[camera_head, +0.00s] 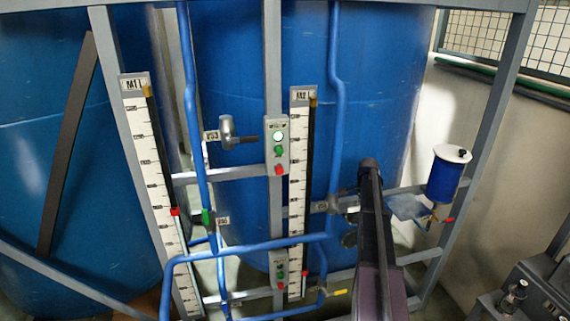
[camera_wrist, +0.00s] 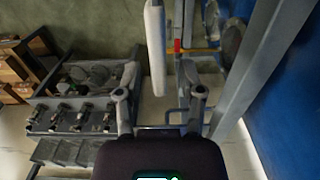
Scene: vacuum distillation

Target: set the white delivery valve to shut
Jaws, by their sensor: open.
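In the wrist view a long white bar (camera_wrist: 155,45), which looks like the white valve's lever, stands ahead of my gripper (camera_wrist: 158,100). In the head view my dark arm rises at the lower right and hides part of the pipework. A grey valve (camera_head: 331,204) shows just left of my arm. No white handle is clearly visible there.
A valve with a green handle (camera_head: 207,217), a grey valve (camera_head: 228,133) and a yellow handle (camera_head: 335,292) sit on the blue pipes. A blue canister (camera_head: 446,175) hangs at right. Grey frame posts (camera_head: 490,130) stand close by. A bench rack (camera_wrist: 75,115) is at left in the wrist view.

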